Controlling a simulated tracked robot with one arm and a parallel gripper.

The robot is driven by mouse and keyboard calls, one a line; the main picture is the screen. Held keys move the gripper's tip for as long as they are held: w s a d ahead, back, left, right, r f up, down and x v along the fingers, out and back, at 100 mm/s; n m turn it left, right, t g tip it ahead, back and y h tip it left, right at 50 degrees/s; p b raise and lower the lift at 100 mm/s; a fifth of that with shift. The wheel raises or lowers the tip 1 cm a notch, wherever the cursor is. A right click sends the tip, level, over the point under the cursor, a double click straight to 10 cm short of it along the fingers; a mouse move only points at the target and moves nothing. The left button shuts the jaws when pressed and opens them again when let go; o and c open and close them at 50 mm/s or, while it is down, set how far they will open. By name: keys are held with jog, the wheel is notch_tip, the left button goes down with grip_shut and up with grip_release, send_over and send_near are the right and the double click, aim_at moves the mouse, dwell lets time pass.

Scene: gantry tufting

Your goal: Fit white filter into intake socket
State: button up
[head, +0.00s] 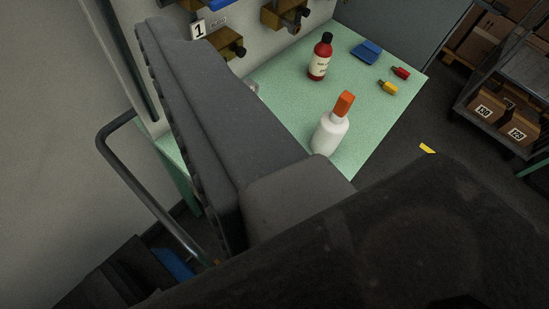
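A large dark grey part of my own arm end, which looks like my gripper (215,110), fills the middle left of the head view. It hides much of the wall and the bench's left side. I cannot make out two separate fingertips or anything held between them. A small pale edge shows just right of it, too hidden to name. No white filter can be made out. Brass-coloured fittings (228,43) stick out of the wall near a "1" label, with another fitting (284,15) further right. I cannot tell whether one is the intake socket.
A green bench top (290,90) carries a white bottle with an orange cap (330,134), a dark red bottle (320,58), a blue item (367,52) and small red and yellow pieces. A cart with boxes (490,107) stands right. A bent rail (135,180) is at left.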

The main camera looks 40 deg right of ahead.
jog(key=w+d+f+m+g+p, duration=0.3)
jog(key=w+d+f+m, duration=0.1)
jog(key=f, duration=0.3)
jog(key=w+d+f+m+g+p, duration=0.3)
jog(key=w+d+f+g, duration=0.15)
jog(key=f, duration=0.35)
jog(key=w+d+f+m+g+p, duration=0.3)
jog(key=w+d+f+m, duration=0.1)
jog(key=f, duration=0.3)
jog(key=d+f+m+g+p, duration=0.1)
jog(key=d+f+m, duration=0.1)
jog(key=f, duration=0.6)
jog(key=s+d+f+m+g+p, duration=0.1)
jog(key=f+g, duration=0.1)
jog(key=f, duration=0.6)
jog(key=s+d+f+m+g+p, duration=0.1)
jog(key=d+f+m, duration=0.1)
jog(key=f, duration=0.6)
jog(key=shift+d+m+g, duration=0.3)
jog(key=shift+d+g, duration=0.05)
jog(key=shift+w, duration=0.1)
jog(key=c, duration=1)
jog(key=o, duration=1)
jog(key=shift+r, duration=0.1)
